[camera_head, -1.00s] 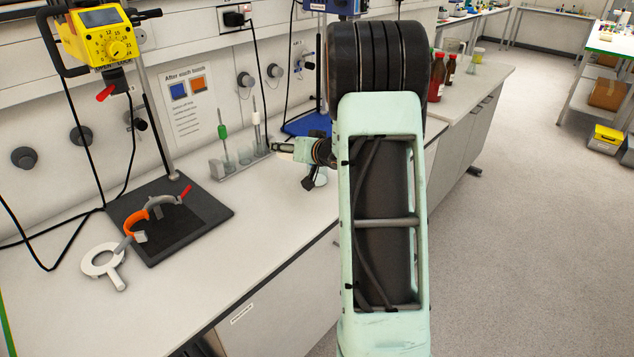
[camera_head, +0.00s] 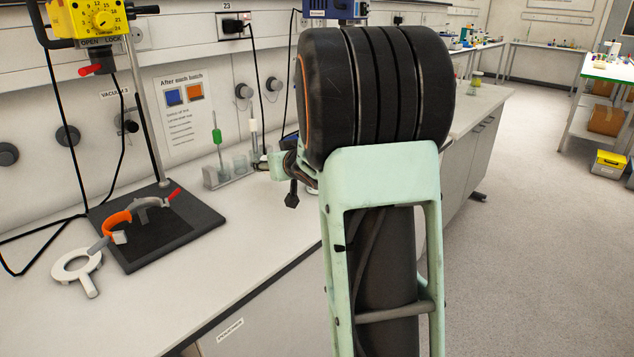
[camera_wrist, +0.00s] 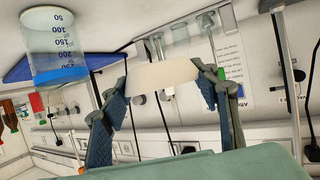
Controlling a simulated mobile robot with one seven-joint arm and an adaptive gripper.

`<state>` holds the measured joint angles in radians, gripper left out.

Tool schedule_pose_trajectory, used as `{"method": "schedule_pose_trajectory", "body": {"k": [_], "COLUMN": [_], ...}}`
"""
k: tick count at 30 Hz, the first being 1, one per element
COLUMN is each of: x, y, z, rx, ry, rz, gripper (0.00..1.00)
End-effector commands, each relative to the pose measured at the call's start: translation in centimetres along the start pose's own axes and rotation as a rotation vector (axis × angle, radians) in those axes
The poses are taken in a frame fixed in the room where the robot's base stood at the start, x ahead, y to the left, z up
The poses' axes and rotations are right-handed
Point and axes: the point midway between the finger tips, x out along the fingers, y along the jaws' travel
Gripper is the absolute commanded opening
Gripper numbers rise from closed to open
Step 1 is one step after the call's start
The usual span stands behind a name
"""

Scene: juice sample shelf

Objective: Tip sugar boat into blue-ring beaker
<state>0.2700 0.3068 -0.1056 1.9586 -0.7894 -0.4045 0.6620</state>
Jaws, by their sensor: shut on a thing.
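My gripper (camera_wrist: 168,82) is shut on a pale cream weighing boat (camera_wrist: 164,72), held between its two fingertips in the wrist view. The boat looks tilted, and I cannot see any sugar in it. The wrist view is turned over, so the bench is at the top. A clear beaker (camera_wrist: 52,40) with blue graduation marks and a blue band at its mouth is at the upper left there. It is apart from the boat, to its left. In the head view my arm hides the boat, the fingertips and this beaker.
A rack (camera_head: 228,177) with small glass vessels and rods stands against the back wall. A black stand base (camera_head: 160,228) with an orange-grey clamp and a white ring (camera_head: 77,268) are on the left. The front middle of the bench is clear.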

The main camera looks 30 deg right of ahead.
Motion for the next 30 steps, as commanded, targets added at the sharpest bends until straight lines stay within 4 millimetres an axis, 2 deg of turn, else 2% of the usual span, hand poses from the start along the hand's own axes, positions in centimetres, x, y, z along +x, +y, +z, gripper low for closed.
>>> {"method": "schedule_pose_trajectory", "body": {"k": [5,15,30], "x": [-0.4,-1.6,-1.6], "y": [-0.9,-3.8,-4.0], "z": [-0.7,-2.5,-2.6], "rx": [0.0,0.001,0.001], "ry": [0.002,0.002,0.0], "rz": [-0.002,-0.002,-0.001], "gripper": [0.33,0.33,0.33]}}
